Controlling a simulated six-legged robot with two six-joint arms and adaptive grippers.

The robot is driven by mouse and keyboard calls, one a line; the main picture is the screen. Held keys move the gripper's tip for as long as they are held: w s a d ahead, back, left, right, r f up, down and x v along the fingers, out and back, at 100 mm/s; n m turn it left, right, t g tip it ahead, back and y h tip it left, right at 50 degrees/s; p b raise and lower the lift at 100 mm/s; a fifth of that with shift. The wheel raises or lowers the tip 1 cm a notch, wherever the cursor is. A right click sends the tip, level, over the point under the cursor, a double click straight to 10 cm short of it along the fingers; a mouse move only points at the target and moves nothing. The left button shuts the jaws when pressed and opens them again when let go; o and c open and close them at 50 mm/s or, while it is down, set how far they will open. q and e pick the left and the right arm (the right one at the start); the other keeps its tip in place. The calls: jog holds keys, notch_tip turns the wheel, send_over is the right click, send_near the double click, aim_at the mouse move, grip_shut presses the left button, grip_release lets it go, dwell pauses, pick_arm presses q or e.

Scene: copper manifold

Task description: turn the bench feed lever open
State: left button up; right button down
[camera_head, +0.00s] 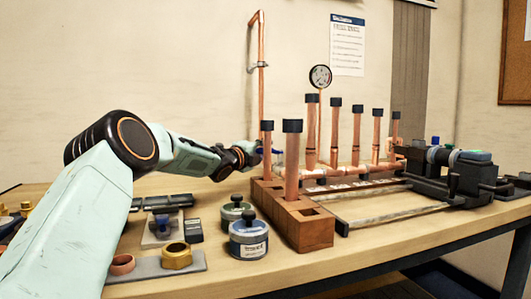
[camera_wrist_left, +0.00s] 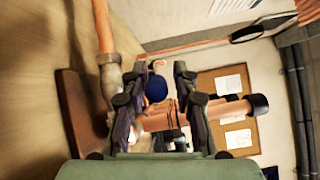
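A blue handle (camera_head: 272,151), which looks like the feed lever, shows at the left end of the copper manifold (camera_head: 345,172). My left gripper (camera_head: 257,151) reaches it from the left, partly hidden behind a capped copper tube. In the left wrist view the lever's blue rounded end (camera_wrist_left: 156,88) sits between the two spread fingers of my left gripper (camera_wrist_left: 160,70). Small gaps seem to show on both sides, nearer the left finger; contact cannot be told. A copper pipe (camera_wrist_left: 215,110) crosses behind the right finger. My right gripper is in neither view.
A wooden block (camera_head: 305,231) holds upright capped tubes (camera_head: 292,160) close in front of my gripper. Two labelled tins (camera_head: 248,240) stand left of it. A vertical copper pipe (camera_head: 261,60) runs up the wall behind. A black vise (camera_head: 455,178) is at the right.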

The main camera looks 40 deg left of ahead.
aim_at(262, 150)
pick_arm(q)
jog(key=shift+o, duration=0.6)
jog(key=shift+d, duration=0.15)
jog(key=shift+f, duration=0.1)
jog(key=shift+s, duration=0.65)
jog(key=s, duration=0.5)
jog(key=shift+s+d, duration=0.15)
jog(key=shift+d, duration=0.1)
jog(key=shift+s+d+f, duration=0.1)
jog(key=shift+s+d, duration=0.1)
jog(key=shift+s, duration=0.25)
